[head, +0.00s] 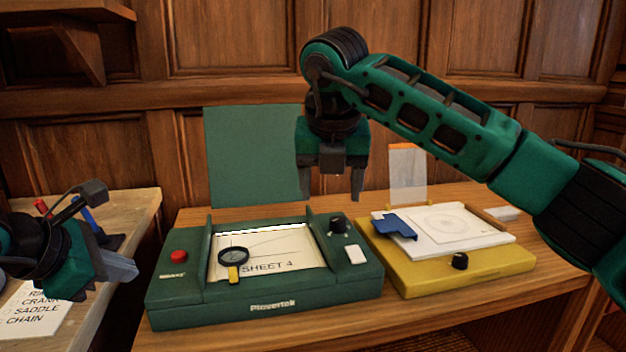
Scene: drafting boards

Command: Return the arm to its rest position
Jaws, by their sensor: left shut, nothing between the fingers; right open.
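My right gripper (332,188) hangs from the green arm that comes in from the right. Its two dark fingers point down, apart and empty, above the back right part of the green board device. My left gripper (122,268) is at the left edge, fingers together, pointing right, in front of the side bench and left of the green device. Nothing shows between its fingers. The green board device (265,292) holds a sheet (285,258) marked "SHEET 4". A magnifier with a yellow handle (233,262) lies on it.
A yellow board device (450,282) stands at right, with a white board and a blue piece (396,227) on top. A red button (179,256), a dark knob (338,224) and a raised green panel (252,155) belong near the green device. A paper list (35,312) lies on the left bench.

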